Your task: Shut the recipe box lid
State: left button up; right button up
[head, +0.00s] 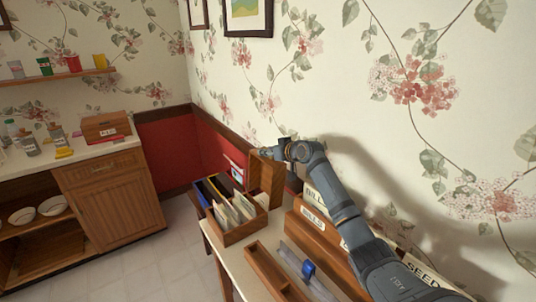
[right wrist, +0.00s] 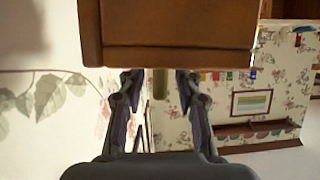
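The wooden recipe box (head: 240,233) stands open on the table, with several cream cards and dividers upright inside. Its lid (head: 266,180) stands raised at the box's far right side. A brown wooden panel, which looks like the lid, fills the top of the right wrist view (right wrist: 170,35). My right gripper (head: 268,152) is at the lid's upper edge, close to the wall. In the right wrist view its two fingers (right wrist: 158,78) are apart with nothing clearly held between them. Whether they touch the lid is unclear. My left gripper is not in view.
A wooden box labelled BILLS (head: 312,217) stands right of the recipe box, under my right arm. A wooden tray (head: 265,268) and a blue-and-grey item (head: 308,268) lie in front. Dark folders (head: 208,190) stand behind. A cabinet (head: 112,195) is across the floor at left.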

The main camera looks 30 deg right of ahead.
jog(key=c, duration=0.7)
grip_shut()
jog(key=shift+a, duration=0.1)
